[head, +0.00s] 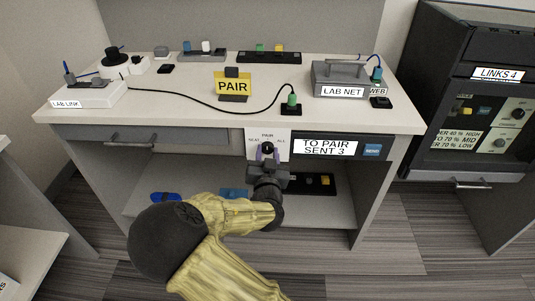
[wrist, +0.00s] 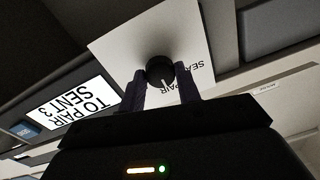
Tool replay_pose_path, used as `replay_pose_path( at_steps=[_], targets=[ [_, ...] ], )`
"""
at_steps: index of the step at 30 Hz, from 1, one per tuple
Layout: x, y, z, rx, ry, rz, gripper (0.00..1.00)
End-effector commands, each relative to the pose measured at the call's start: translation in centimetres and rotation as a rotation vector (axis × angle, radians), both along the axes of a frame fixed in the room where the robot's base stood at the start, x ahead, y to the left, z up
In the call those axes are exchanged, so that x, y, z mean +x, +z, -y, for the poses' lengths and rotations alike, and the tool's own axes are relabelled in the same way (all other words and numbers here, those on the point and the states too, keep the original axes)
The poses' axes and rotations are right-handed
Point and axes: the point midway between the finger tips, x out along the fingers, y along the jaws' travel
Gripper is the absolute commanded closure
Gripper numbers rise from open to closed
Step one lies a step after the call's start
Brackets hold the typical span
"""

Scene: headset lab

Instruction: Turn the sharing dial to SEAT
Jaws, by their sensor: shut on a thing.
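The sharing dial (head: 267,146) is a small black knob on a white plate (head: 283,136) on the bench front. The plate reads SEAT at left, PAIR at top and ALL at right. My gripper (head: 268,153) is at the dial, one finger on each side, shut on it. In the wrist view the dial (wrist: 158,68) sits between the dark fingers (wrist: 160,76). Its white mark points roughly toward the PAIR label, which a finger partly hides. The display (head: 325,147) beside it reads TO PAIR, SENT 3.
A blue button (head: 372,150) is right of the display. A drawer with a handle (head: 130,140) is left of the plate. A yellow PAIR sign (head: 233,84), a LAB NET box (head: 340,80) and a cable stand on the bench top. A shelf with small items lies below.

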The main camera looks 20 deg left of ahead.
Motion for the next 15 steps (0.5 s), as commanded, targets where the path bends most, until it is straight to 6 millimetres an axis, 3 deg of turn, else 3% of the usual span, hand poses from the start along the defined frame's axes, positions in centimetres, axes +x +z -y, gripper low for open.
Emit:
replay_pose_path(
  at_steps=[15],
  targets=[
    [0.00,0.33,0.11,-0.291,-0.002,0.067,0.90]
  ],
)
